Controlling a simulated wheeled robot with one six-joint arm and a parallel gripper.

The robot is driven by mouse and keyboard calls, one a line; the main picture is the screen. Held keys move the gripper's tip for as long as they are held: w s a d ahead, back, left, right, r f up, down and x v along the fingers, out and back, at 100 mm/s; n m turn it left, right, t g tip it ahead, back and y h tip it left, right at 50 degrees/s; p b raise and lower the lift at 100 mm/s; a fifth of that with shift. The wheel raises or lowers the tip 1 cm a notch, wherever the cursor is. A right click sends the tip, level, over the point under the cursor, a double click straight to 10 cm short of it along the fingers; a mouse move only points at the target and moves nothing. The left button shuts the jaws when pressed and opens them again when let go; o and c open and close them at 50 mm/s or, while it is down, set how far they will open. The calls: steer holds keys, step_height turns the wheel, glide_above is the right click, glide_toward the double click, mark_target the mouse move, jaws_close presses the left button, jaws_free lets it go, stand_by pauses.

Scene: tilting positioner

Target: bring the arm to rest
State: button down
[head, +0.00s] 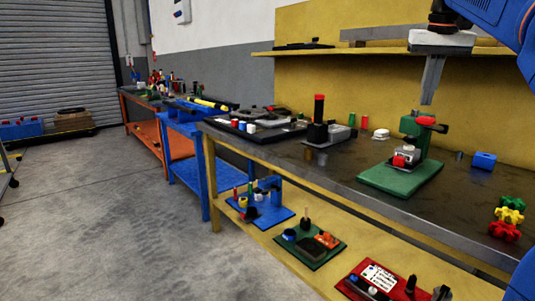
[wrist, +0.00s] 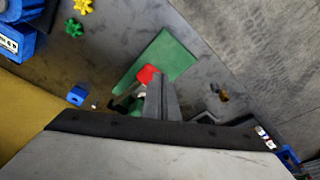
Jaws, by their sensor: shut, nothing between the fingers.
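My gripper (head: 427,102) hangs at the upper right of the head view, fingers pointing down. It is shut with nothing between the fingers, in the air above the workbench and clear of the things on it. In the wrist view its fingers (wrist: 162,82) lie together over the scene. Below it stands the green positioner (head: 417,132) with a red part on top, on a green base plate (head: 385,184). In the wrist view the fingers partly hide the positioner, and its red part (wrist: 147,74) and the plate (wrist: 178,52) show.
A blue block (head: 483,160) and red, yellow and green star-shaped knobs (head: 504,229) lie to the right on the bench. A black post with a red top (head: 319,108) stands to the left. A yellow shelf (head: 330,52) runs along the wall behind my gripper.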

steer(key=s+a+f+n, duration=0.1)
steer(key=s+a+f, duration=0.3)
steer(key=s+f, duration=0.5)
steer(key=s+a+f+n+t, duration=0.1)
steer(key=s+a+f, duration=0.3)
steer(key=s+f, duration=0.5)
steer(key=s+a+f+n+t, duration=0.1)
steer(key=s+a+f, duration=0.3)
steer(key=f, duration=1.8)
steer(key=s, duration=0.5)
steer(key=shift+a+f+n+y, duration=0.15)
steer(key=shift+a+n+y, duration=0.2)
steer(key=shift+n+y, duration=0.05)
